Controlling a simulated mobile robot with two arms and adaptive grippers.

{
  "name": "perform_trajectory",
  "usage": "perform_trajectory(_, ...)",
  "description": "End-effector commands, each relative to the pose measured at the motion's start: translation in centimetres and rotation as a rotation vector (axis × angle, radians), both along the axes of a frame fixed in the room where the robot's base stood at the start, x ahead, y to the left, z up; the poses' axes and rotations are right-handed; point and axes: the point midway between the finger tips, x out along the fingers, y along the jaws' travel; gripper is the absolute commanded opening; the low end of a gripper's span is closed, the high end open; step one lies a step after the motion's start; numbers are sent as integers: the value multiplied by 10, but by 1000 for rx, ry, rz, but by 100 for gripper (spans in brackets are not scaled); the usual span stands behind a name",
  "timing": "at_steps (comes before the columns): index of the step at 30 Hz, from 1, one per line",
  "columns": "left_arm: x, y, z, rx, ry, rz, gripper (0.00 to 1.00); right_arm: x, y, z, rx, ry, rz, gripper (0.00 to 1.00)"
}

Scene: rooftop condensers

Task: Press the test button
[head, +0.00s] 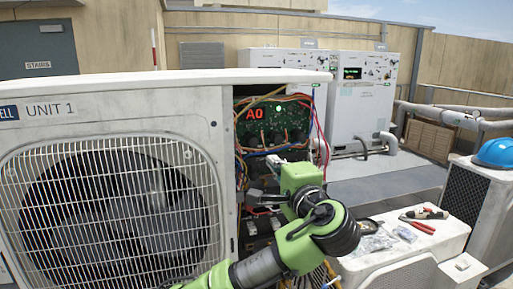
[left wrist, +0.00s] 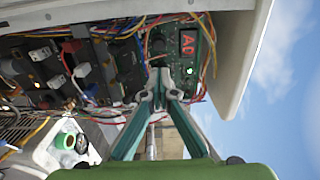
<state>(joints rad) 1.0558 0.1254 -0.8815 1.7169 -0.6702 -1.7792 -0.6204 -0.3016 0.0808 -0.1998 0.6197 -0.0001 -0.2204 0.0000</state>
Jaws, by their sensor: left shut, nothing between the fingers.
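The green control board (head: 268,128) sits in the open side bay of the unit marked UNIT 1. It has a red display (head: 254,114) reading A0 and a lit green light. The board (left wrist: 205,65) also shows in the left wrist view, with the display (left wrist: 188,42) turned sideways. I cannot make out the test button for certain. My left gripper (left wrist: 158,82) is shut and empty, its tips in front of the board's lower part. In the head view my left arm reaches to the bay, below the board. My right gripper is out of view.
Loose coloured wires (head: 318,125) hang around the board, and dark electrical parts fill the bay below it. The fan unit's casing (head: 115,100) borders the bay on the left. A white box (head: 400,245) with pliers and small parts stands on the right.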

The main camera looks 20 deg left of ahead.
Motion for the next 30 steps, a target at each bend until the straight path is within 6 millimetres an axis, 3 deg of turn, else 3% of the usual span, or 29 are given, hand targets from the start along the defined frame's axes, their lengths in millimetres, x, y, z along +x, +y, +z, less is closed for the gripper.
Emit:
perform_trajectory(14, 4, 5, 2, 6, 3, 11, 0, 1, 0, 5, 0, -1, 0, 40)
perform_trajectory(30, 89, 63, 7, 6, 3, 12, 0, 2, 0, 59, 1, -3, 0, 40)
